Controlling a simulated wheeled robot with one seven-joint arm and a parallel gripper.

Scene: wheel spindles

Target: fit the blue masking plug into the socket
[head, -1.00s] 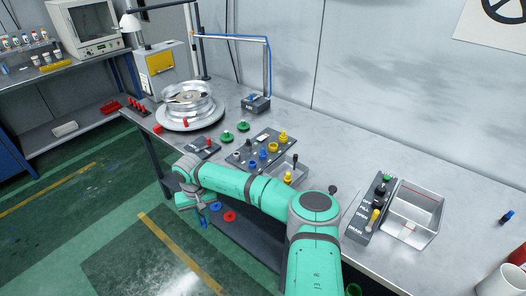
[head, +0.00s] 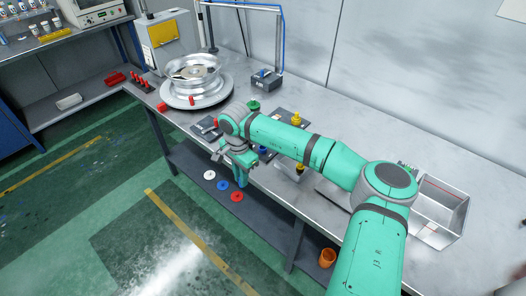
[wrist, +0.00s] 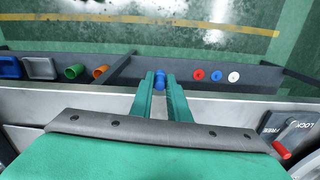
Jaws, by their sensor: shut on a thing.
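The blue masking plug (wrist: 160,83) is between the two teal fingers of my gripper (wrist: 160,92) in the wrist view, its end showing near the fingertips. In the head view my gripper (head: 242,176) points down just off the bench's front edge, above the lower shelf; the plug is barely discernible there. A dark board (head: 288,118) with coloured plugs, including a yellow one (head: 297,118), lies on the bench behind my arm. My arm hides much of it. I cannot pick out the socket in either view.
A silver wheel (head: 193,72) stands on a round base at the left. A LOCK/FREE panel (wrist: 283,128) with a red lever is near the front edge. White, blue and red discs (head: 237,197) lie on the lower shelf. A metal tray (head: 440,205) is at the right.

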